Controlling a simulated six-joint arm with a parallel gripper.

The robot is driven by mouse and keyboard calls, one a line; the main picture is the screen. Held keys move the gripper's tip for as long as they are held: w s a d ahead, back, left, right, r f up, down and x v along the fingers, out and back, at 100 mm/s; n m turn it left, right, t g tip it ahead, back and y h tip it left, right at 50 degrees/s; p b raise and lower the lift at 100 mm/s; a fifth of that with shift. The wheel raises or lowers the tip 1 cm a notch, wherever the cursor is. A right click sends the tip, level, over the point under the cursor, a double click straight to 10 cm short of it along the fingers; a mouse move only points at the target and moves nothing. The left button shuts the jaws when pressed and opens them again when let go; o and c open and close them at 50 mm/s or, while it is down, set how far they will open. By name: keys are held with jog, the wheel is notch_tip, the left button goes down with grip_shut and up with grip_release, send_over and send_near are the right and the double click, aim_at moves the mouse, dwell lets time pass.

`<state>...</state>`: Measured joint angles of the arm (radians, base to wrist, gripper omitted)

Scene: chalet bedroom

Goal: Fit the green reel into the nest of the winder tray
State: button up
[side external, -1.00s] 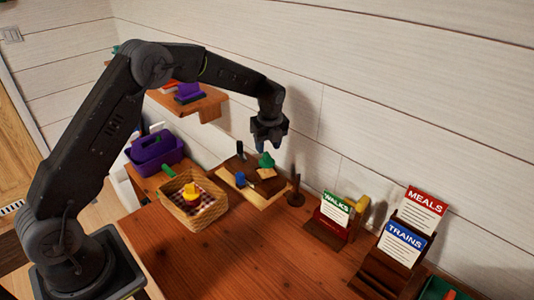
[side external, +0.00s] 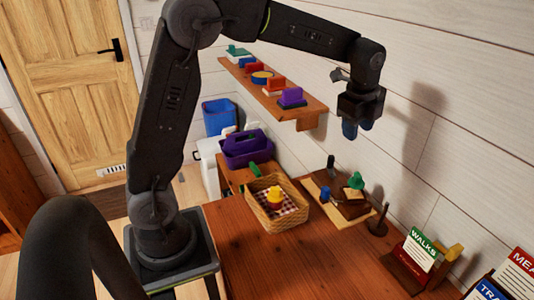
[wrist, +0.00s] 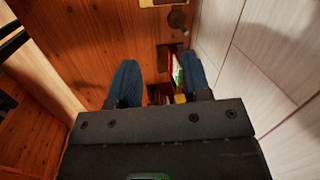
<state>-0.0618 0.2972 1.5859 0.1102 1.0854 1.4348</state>
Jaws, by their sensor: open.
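The green reel (side external: 355,181) rests on the dark block of the winder tray (side external: 347,217), by the wall in the side view. I cannot tell whether it sits in the nest or beside it. A blue piece (side external: 326,194) and a dark upright post (side external: 331,167) stand on the same tray. My gripper (side external: 359,129) hangs above the tray with its blue fingertips pointing down, clear of the reel. It is open and empty; in the wrist view its fingers (wrist: 162,82) are wide apart. The reel is not visible in the wrist view.
A wicker basket (side external: 297,217) with a yellow item (side external: 274,197) stands left of the tray. A dark peg (side external: 378,221) stands to its right, then the WALKS card holder (side external: 419,253). A wall shelf (side external: 305,115) is left of my gripper. The front desktop is clear.

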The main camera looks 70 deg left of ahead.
jog(key=s+d+r+n+t, duration=0.1)
jog(key=s+d+r+n, duration=0.2)
jog(key=s, duration=0.4)
jog(key=s+r+n+t, duration=0.1)
jog(key=s+r+n, duration=0.1)
jog(key=s+n, duration=0.5)
jog(key=s+d+f+n+t+h, duration=0.1)
jog(key=s+f+n, duration=0.2)
jog(key=s, duration=0.9)
jog(key=n, duration=0.3)
jog(key=shift+d+t, duration=0.3)
jog(key=shift+t, duration=0.1)
